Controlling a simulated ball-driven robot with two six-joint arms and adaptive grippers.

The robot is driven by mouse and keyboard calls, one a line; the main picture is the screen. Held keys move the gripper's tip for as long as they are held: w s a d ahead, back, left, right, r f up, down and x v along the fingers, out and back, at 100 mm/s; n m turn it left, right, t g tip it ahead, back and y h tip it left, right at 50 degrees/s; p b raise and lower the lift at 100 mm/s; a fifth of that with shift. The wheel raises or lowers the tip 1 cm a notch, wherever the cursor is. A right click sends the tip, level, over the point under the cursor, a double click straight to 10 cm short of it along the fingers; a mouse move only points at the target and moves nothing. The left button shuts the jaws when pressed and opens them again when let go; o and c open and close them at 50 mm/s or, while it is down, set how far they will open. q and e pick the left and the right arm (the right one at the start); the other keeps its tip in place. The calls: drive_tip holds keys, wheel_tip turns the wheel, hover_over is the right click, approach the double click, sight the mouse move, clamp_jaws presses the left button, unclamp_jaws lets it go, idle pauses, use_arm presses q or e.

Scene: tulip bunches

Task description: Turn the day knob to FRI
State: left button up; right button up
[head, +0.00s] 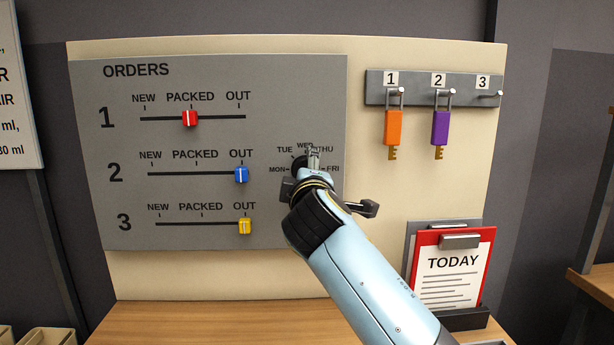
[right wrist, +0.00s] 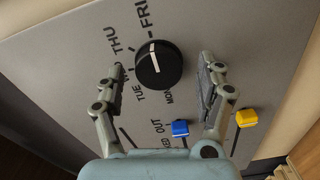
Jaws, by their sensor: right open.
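The black day knob (right wrist: 159,66) sits on the grey panel between my right gripper's two spread fingers in the right wrist view. Its white pointer line is toward the FRI side, at or close to the FRI mark (right wrist: 147,14). My right gripper (right wrist: 160,75) is open, one finger on each side of the knob, with visible gaps to it. In the head view my right gripper (head: 335,183) covers most of the knob; only a dark part of the knob (head: 298,163) shows. The FRI label (head: 333,168) is at the dial's right. My left gripper is not in view.
The grey orders panel (head: 118,88) has red (head: 190,118), blue (head: 241,174) and yellow (head: 244,226) sliders left of the dial. Orange (head: 393,128) and purple (head: 440,128) keys hang at upper right. A red TODAY clipboard (head: 482,262) stands at lower right.

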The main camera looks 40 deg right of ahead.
drive_tip(key=v, duration=0.7)
drive_tip(key=shift+s, duration=0.25)
drive_tip(key=shift+a, duration=0.1)
